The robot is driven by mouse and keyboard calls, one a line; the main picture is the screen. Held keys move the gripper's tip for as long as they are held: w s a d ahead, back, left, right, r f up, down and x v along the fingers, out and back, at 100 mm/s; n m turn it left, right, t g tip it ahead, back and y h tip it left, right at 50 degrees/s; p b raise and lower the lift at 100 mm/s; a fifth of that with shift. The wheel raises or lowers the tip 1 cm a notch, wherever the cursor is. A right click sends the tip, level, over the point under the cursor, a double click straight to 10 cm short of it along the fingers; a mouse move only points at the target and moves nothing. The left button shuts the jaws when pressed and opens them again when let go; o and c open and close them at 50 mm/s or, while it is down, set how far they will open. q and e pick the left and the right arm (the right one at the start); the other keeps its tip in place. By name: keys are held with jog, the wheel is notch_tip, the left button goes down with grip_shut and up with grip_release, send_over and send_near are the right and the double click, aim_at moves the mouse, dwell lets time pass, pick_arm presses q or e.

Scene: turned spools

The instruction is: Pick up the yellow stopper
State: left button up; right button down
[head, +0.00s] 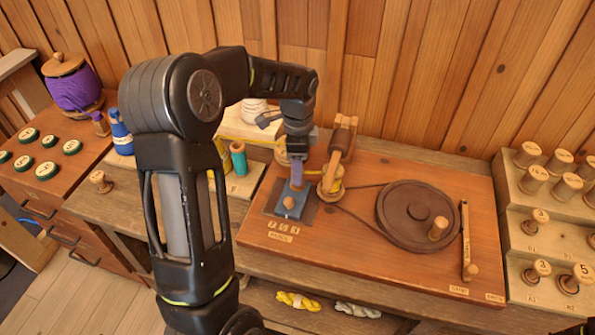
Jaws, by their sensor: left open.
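A yellow piece (222,155) shows partly behind my left arm, beside a teal cylinder (238,158) on a pale board; I cannot tell whether it is the stopper. Yellow also shows on a wooden spool (331,188) by the winder. My left gripper (296,148) is open and points down above a blue block (291,199) with a wooden knob. A purple upright piece (297,173) shows just under the gripper; I cannot tell whether they touch. My right gripper is out of view.
A brown wheel (418,214) with a crank knob lies on the wooden board (370,262). A stepped rack (525,210) of wooden pegs stands right. The board's front is largely clear.

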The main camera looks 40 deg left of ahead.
pick_arm(q)
grip_shut()
dwell(0.5)
notch_tip(320, 180, up, 10)
jog(key=b, duration=0.1)
dwell(0.5)
dwell(0.5)
